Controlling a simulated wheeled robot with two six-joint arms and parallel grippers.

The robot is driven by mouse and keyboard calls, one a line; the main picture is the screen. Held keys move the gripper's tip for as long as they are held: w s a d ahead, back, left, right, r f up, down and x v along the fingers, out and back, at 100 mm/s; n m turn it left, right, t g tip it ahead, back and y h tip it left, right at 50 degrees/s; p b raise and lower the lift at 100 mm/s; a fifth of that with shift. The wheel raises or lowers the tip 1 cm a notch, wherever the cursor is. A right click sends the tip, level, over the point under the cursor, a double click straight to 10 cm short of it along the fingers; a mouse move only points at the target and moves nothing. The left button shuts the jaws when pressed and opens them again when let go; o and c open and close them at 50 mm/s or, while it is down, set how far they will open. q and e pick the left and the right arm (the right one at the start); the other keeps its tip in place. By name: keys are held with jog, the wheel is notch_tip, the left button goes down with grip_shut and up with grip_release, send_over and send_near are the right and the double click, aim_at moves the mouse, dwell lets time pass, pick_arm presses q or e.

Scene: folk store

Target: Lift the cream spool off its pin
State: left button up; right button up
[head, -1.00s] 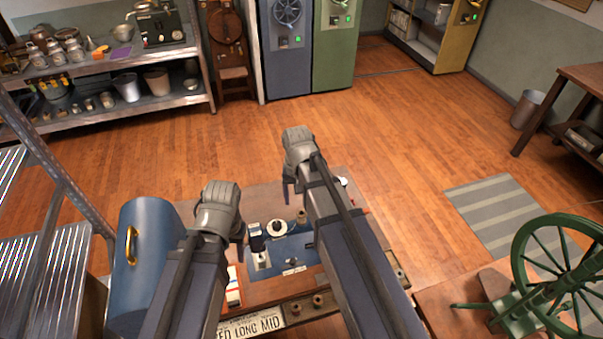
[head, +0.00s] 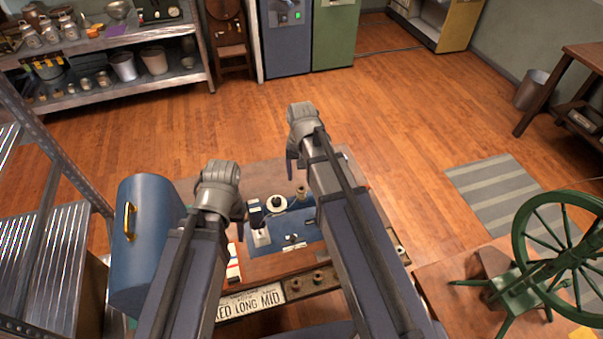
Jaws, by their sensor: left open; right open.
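A round, pale cream spool-like piece with a dark centre (head: 276,203) stands on the blue board (head: 296,226) on the wooden table, between my two arms. I cannot make out its pin. A brown wooden spool-shaped piece (head: 302,192) stands just right of it. My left gripper (head: 239,217) is open and empty, left of the cream piece and apart from it. My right gripper (head: 291,166) is open and empty, beyond the cream piece and slightly right. The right forearm hides part of the board's right side.
A blue rounded case with a brass handle (head: 131,222) stands left of my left arm. A plate lettered LONG MID (head: 262,299) and a wooden rail with knobs (head: 322,279) lie along the near edge. A green spinning wheel (head: 540,250) stands at right. Open floor lies beyond the table.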

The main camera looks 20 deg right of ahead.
aim_at(302, 186)
jog(key=shift+f+b, duration=2.85)
jog(key=shift+f, duration=0.35)
pick_arm(q)
notch_tip(302, 186, down, 6)
jog(key=shift+f, duration=0.2)
pick_arm(e)
jog(key=c, duration=0.8)
pick_arm(q)
jog(key=shift+r, duration=0.1)
pick_arm(e)
jog(key=shift+r, duration=0.15)
pick_arm(q)
notch_tip(302, 186, up, 6)
jog(key=p, duration=0.6)
jog(key=shift+r+p, duration=0.25)
jog(key=shift+p, duration=0.15)
pick_arm(e)
jog(key=shift+r, duration=3.2)
